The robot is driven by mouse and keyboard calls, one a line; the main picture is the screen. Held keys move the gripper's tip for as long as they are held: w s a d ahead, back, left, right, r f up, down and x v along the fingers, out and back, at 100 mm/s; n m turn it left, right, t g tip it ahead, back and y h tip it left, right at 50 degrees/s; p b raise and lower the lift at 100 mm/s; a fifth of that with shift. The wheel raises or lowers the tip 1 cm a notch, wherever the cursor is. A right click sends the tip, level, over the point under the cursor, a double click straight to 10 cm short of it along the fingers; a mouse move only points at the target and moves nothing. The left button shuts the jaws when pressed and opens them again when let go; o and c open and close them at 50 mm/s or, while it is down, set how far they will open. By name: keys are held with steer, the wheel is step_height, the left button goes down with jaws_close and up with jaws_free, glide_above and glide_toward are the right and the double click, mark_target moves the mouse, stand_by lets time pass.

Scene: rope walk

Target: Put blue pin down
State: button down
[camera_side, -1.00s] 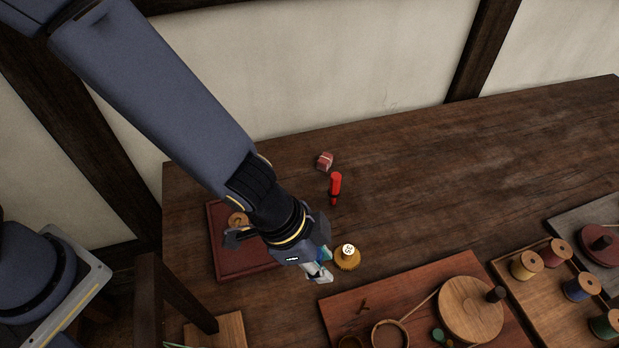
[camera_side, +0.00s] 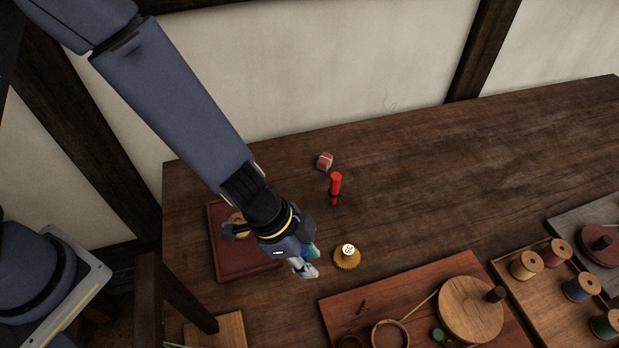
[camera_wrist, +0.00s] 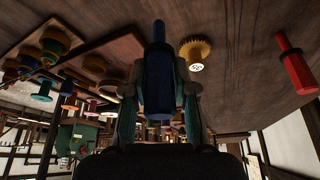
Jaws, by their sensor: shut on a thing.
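The blue pin (camera_wrist: 158,85) stands between the fingers of my gripper (camera_wrist: 160,100) in the wrist view, its narrower top end pointing up the picture. My gripper is shut on it. In the side view my gripper (camera_side: 308,262) is over the dark table, just left of the yellow gear-like piece (camera_side: 347,260) and by the right edge of the red tray (camera_side: 226,268). The pin is mostly hidden there by the gripper. I cannot tell whether the pin touches the table.
A red pin (camera_side: 335,188) stands behind the gear, with a small red block (camera_side: 325,160) farther back. A reddish board (camera_side: 340,305) with a wooden disc (camera_side: 470,308) lies in front. A tray of spools (camera_side: 545,290) is at right. The table's back right is clear.

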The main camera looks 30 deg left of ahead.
steer(key=shift+w+f, duration=0.1)
steer(key=shift+f, duration=1.8)
steer(key=c, duration=0.9)
jaws_free()
steer(key=shift+f, duration=0.1)
